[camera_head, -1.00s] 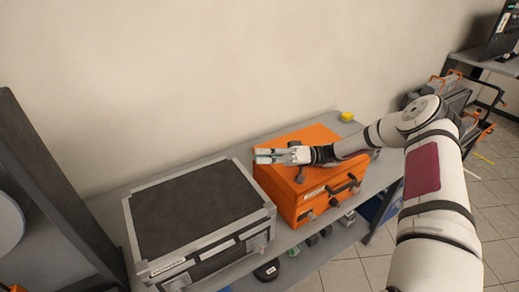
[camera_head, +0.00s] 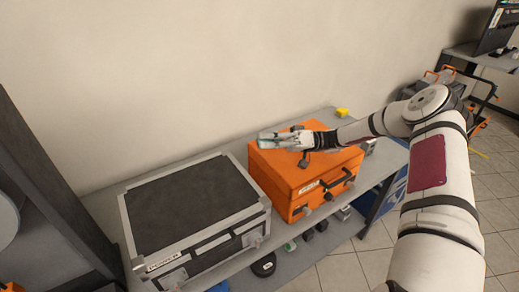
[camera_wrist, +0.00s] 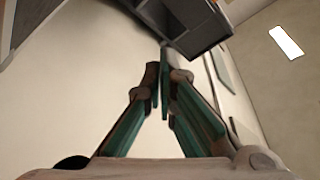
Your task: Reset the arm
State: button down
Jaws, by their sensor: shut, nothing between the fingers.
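My gripper (camera_head: 266,141) is shut and empty, pointing left in the head view. It appears over the top of the orange case (camera_head: 290,180), and I cannot tell its exact height above it. In the wrist view my gripper's fingers (camera_wrist: 164,75) meet at the tips with nothing between them. My arm reaches in from the right side of the head view.
A black case with silver edges (camera_head: 195,205) sits left of the orange case on a grey shelf unit (camera_head: 385,160). A small yellow object (camera_head: 342,113) lies behind. A dark upright panel (camera_head: 55,190) stands at left. Tiled floor (camera_head: 340,272) is open at the lower right.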

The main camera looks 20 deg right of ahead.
jog(key=w+d+f+b, duration=0.2)
jog(key=d+f, duration=0.1)
jog(key=d, duration=0.3)
jog(key=shift+d+b, duration=0.3)
